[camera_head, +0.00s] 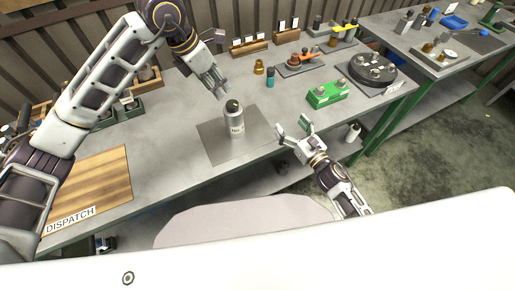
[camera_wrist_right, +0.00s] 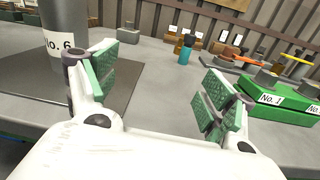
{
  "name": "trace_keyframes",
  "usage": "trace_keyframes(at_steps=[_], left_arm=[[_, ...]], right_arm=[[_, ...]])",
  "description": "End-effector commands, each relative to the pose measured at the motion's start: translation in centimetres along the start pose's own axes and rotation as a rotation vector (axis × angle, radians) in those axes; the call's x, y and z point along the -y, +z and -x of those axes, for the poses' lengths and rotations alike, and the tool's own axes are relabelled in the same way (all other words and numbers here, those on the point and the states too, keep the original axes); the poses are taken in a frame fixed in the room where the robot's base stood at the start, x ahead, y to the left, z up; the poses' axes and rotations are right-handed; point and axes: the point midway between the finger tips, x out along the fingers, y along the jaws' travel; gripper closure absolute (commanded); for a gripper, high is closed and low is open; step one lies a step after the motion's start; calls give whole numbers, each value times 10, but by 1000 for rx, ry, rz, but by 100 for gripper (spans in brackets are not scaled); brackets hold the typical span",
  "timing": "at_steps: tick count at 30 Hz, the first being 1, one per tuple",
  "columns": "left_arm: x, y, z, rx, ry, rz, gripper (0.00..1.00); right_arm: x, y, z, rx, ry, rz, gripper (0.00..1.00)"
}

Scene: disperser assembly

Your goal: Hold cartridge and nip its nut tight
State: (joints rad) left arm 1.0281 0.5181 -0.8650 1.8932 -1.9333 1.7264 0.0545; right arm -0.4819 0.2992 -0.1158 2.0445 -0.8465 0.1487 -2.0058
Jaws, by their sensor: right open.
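A grey metal cartridge (camera_head: 236,124) with a white label stands upright on the dark grey mat (camera_head: 213,147). Its top is dark with a little yellow; the nut is too small to make out clearly. In the right wrist view the cartridge (camera_wrist_right: 66,18) is at the left edge, labelled No. 6, with its top cut off. My left gripper (camera_head: 220,90) is above and just left of the cartridge, pointing down, apart from it; its jaw gap is unclear. My right gripper (camera_head: 293,126) is right of the cartridge, open and empty, its green pads (camera_wrist_right: 165,80) wide apart.
A green block (camera_head: 326,94) labelled No. 1 lies to the right, with a round dark fixture (camera_head: 372,70) beyond. A teal bottle (camera_head: 270,78) and a brass part (camera_head: 258,67) stand behind the cartridge. A wooden DISPATCH board (camera_head: 95,185) lies at left. The bench front edge is near.

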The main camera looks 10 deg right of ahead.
Motion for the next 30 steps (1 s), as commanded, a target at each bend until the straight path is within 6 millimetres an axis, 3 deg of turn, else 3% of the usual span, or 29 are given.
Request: trace_keyframes(at_steps=[9, 13, 18, 30], left_arm=[[0, 0, 0, 0, 0, 0, 64], [0, 0, 0, 0, 0, 0, 64], [0, 0, 0, 0, 0, 0, 64], [0, 0, 0, 0, 0, 0, 64]], right_arm=[[-98, -10, 9, -14, 66, 79, 17], [-126, -14, 16, -23, 90, 82, 17], [-144, -16, 21, -27, 104, 81, 17], [-145, -17, 21, -28, 106, 81, 17]])
